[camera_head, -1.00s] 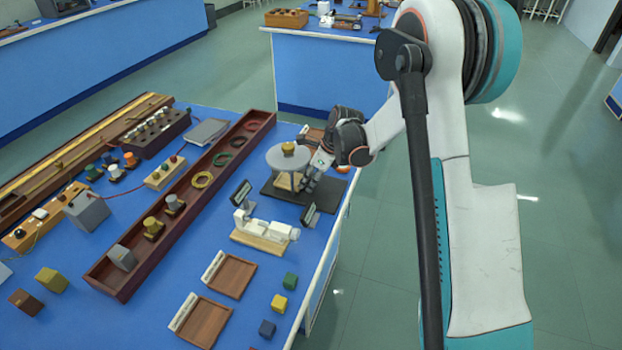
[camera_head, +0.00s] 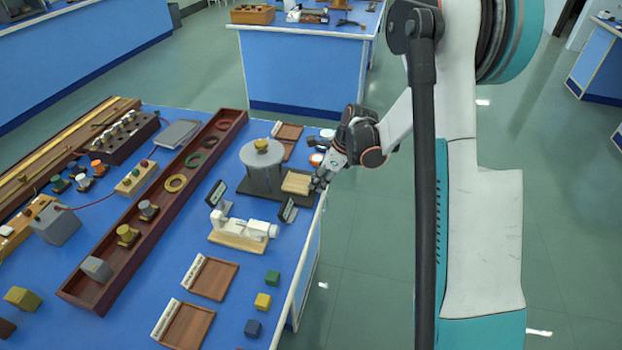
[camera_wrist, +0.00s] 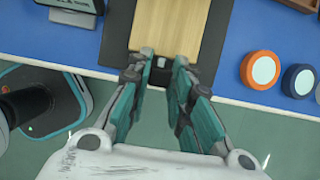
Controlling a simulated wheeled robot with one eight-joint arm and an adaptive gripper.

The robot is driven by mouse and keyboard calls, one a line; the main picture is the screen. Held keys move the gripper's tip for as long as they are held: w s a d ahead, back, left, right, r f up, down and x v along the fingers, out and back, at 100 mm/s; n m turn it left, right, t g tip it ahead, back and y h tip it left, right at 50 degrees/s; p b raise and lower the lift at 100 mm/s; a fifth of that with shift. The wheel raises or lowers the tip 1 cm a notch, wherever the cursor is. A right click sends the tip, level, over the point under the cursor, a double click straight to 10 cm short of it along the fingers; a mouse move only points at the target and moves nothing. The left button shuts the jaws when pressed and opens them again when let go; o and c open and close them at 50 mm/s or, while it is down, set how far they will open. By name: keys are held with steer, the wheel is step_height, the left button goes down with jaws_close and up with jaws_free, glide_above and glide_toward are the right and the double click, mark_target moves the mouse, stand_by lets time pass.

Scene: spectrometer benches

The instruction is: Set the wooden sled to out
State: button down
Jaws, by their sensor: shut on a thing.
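The wooden sled (camera_head: 297,183) is a pale wooden block on a dark base plate (camera_head: 236,201), just right of a round grey platform (camera_head: 262,153) with a yellow knob on top. In the wrist view the sled (camera_wrist: 172,30) is a light wood board with a small dark handle (camera_wrist: 160,72) at its near edge. My gripper (camera_head: 318,183) is at the sled's right end, by the table edge. In the wrist view my gripper (camera_wrist: 161,65) is shut on the dark handle, with its fingers on either side.
A white device on a wooden base (camera_head: 240,232) stands nearer. An orange-rimmed disc (camera_wrist: 261,70) and a dark blue-rimmed disc (camera_wrist: 298,80) lie to the right in the wrist view. Open floor lies beyond the table edge.

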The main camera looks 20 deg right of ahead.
steer(key=shift+s+d+f, duration=0.1)
steer(key=shift+s+d, duration=0.05)
steer(key=c, duration=1.4)
jaws_free()
steer(key=shift+d, duration=0.15)
steer(key=shift+c, duration=0.2)
steer(key=v, duration=1.2)
